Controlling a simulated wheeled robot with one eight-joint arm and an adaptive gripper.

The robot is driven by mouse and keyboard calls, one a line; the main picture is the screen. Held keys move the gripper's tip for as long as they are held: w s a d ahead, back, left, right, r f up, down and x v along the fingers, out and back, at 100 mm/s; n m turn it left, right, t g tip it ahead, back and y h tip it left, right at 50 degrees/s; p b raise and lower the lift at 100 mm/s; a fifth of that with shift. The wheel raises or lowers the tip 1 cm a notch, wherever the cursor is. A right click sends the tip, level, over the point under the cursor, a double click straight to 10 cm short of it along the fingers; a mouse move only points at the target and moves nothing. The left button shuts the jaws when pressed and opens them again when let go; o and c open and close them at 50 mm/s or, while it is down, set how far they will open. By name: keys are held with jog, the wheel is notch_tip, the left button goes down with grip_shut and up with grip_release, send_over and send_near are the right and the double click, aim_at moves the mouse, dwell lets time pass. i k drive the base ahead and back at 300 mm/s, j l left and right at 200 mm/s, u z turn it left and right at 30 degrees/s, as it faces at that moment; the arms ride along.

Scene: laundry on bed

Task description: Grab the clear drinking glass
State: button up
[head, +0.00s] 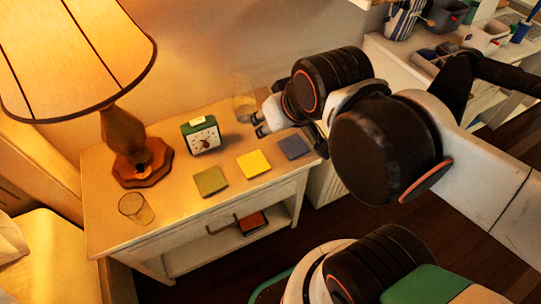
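A clear glass (243,104) stands near the back edge of the nightstand, just beyond and left of my gripper's fingertips. My gripper (258,124) is over the back right part of the nightstand, pointing left. Its two fingertips are apart with nothing visible between them. The fingertips are close to the back glass; I cannot tell whether they touch it. My wrist hides the rest of the gripper.
The white nightstand (103,218) also bears a lit lamp (126,140), a green alarm clock (201,136), and green (210,181), yellow (253,164) and grey (293,147) square pads. A red-topped item (251,223) lies on its lower shelf. A cluttered white shelf (400,58) stands at back right.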

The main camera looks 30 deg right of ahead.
aim_at(133, 205)
jog(key=u, duration=1.3)
